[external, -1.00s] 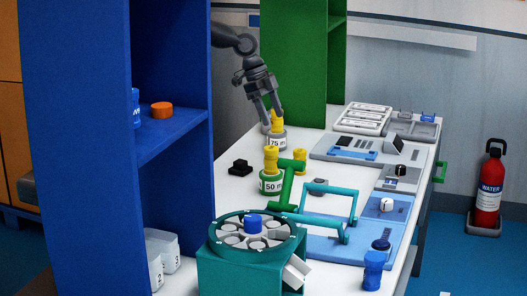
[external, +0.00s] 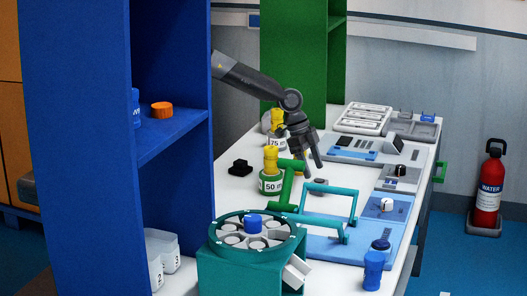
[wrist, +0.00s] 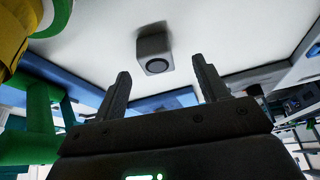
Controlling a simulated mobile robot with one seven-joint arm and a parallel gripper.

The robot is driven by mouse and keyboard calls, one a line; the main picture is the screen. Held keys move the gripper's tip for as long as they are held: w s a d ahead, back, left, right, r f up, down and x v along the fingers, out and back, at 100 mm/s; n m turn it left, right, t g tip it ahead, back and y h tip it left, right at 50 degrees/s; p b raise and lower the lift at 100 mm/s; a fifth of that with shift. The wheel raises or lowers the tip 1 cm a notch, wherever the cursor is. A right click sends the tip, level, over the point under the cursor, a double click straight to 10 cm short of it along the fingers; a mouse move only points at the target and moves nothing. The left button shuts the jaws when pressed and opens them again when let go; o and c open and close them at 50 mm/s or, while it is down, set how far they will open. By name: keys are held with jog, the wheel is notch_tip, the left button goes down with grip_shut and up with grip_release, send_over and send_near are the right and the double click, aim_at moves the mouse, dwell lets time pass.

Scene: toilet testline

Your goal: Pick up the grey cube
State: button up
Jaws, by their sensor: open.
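The grey cube (external: 320,186) sits on the white table, just right of the green post. In the wrist view the cube (wrist: 154,53) has a dark round mark on one face and lies beyond and between the two fingertips. My gripper (external: 314,168) is above the cube, pointing down, its fingers apart and empty. In the wrist view both fingers of my gripper (wrist: 160,68) are spread, and neither touches the cube.
A green post (external: 285,186) and a yellow-topped 50 weight (external: 270,183) stand close on the left. A teal handle frame (external: 330,189) is just in front. A blue panel (external: 345,149) lies behind. Bare white table (external: 232,190) shows at the left.

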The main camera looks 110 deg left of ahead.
aim_at(315, 180)
jog(key=shift+s+d+x, duration=0.1)
jog(key=shift+d+x, duration=0.05)
jog(key=shift+x, duration=1.2)
jog(key=shift+s+d+x, duration=0.1)
jog(key=shift+d+x, duration=0.05)
jog(key=shift+x, duration=1.25)
jog(key=c, duration=1.1)
